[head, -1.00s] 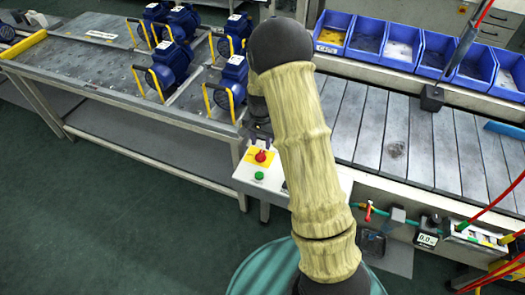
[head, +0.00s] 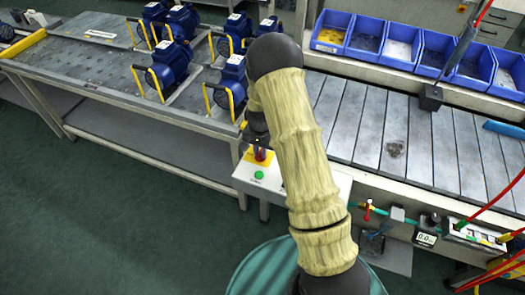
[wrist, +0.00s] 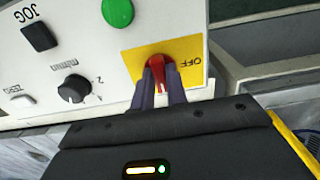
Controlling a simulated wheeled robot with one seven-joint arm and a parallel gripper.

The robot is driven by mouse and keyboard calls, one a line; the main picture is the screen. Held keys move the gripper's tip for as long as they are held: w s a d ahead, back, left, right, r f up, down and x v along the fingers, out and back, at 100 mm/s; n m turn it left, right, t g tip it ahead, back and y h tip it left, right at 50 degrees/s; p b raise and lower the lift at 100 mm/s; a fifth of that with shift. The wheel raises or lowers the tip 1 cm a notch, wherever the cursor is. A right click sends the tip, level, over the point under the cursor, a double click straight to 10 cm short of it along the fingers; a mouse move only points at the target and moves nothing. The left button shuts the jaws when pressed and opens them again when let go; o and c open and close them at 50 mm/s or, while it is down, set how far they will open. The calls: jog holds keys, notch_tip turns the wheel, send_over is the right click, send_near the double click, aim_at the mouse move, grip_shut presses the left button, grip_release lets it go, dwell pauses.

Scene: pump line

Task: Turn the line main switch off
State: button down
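The line main switch is a red rotary handle (wrist: 158,70) on a yellow plate (wrist: 187,50) marked OFF, at the edge of a light control box. In the wrist view the handle sits between the two fingertips of my gripper (wrist: 160,88), one on each side and very close to it. I cannot tell whether the fingers press on the handle. In the head view my gripper (head: 258,150) is over the red switch (head: 260,156) and hides part of it.
The control box (head: 245,180) also carries a green button (head: 259,174), a black JOG button (wrist: 39,37) and a black dial (wrist: 74,88). A bench with blue pumps (head: 170,65) stands left; a slatted conveyor (head: 400,140) and blue bins (head: 400,40) are right.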

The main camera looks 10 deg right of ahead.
jog(key=shift+d, duration=0.15)
jog(key=shift+n, duration=0.3)
jog(key=n, duration=0.8)
jog(key=shift+n, duration=0.4)
jog(key=n, duration=0.4)
jog(key=shift+n, duration=0.3)
jog(key=shift+n+p, duration=0.45)
jog(key=shift+n, duration=1.55)
jog(key=shift+s, duration=0.1)
